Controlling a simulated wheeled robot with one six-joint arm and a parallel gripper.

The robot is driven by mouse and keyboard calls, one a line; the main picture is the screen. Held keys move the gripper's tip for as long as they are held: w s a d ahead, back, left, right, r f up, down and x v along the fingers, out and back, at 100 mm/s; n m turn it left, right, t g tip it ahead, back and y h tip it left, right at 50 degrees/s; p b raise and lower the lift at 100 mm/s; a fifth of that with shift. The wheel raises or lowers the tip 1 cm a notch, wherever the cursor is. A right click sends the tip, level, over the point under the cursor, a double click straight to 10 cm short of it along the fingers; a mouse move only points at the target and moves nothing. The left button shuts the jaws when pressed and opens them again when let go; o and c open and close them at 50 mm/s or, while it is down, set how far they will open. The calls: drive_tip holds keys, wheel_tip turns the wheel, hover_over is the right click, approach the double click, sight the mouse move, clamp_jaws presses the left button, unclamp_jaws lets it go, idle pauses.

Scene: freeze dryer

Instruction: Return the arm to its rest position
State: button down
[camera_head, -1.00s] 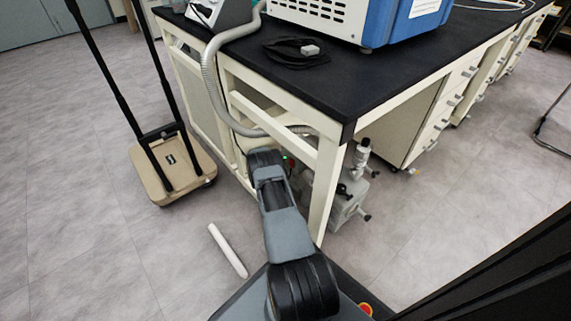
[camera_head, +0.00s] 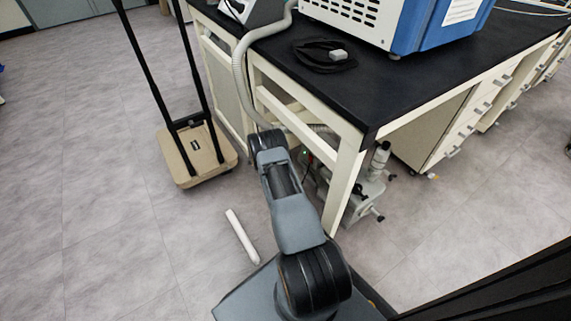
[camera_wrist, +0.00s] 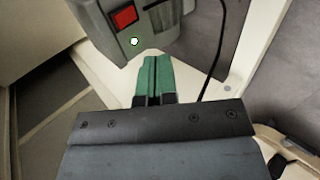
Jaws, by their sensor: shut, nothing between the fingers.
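My arm (camera_head: 292,222) reaches forward from my base toward the near side of the lab bench (camera_head: 400,90). Its far end is beside the bench's cream legs, and the gripper itself is hidden in the head view. In the wrist view my gripper (camera_wrist: 153,62) shows green fingers pressed together with nothing between them. Just beyond the fingertips is a grey device (camera_wrist: 140,28) with a red switch and a small light. I cannot tell from this view whether the fingers touch it.
A hand cart (camera_head: 195,155) stands on the floor to the left. A white tube (camera_head: 242,237) lies on the floor left of my arm. A pump (camera_head: 362,190) sits under the bench. A blue and white machine (camera_head: 400,22) stands on top.

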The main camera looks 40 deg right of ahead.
idle(0.3)
drive_tip(key=a+r+m+y+p, duration=0.2)
drive_tip(key=a+r+p, duration=0.45)
drive_tip(key=r, duration=0.35)
drive_tip(key=a+r+m+y+p, duration=0.25)
drive_tip(key=a+r+p, duration=0.25)
drive_tip(key=a+r, duration=0.45)
drive_tip(key=s+a+r+n+t+y+p, duration=0.1)
drive_tip(key=s+a+r+p, duration=0.2)
drive_tip(key=r, duration=1)
drive_tip(key=a+r+n+y+p, duration=0.15)
drive_tip(key=r+p, duration=0.45)
drive_tip(key=r, duration=0.6)
drive_tip(key=s+a+r+n+t+p, duration=0.1)
drive_tip(key=s+a+r+p, duration=0.3)
drive_tip(key=r, duration=0.5)
drive_tip(key=s+a+r+n+t+y+p, duration=0.1)
drive_tip(key=s+a+r+p, duration=0.3)
drive_tip(key=s+r, duration=0.5)
drive_tip(key=s+a+r+n+t+y+p, duration=0.1)
drive_tip(key=s+a+r+p, duration=0.3)
drive_tip(key=r, duration=0.6)
drive_tip(key=s+p, duration=0.2)
drive_tip(key=s, duration=0.1)
drive_tip(key=shift+s+a+r+n+t+p, duration=0.25)
drive_tip(key=shift+a+r+n+t+p, duration=0.05)
drive_tip(key=shift+a+t+p, duration=0.1)
drive_tip(key=shift+s, duration=0.1)
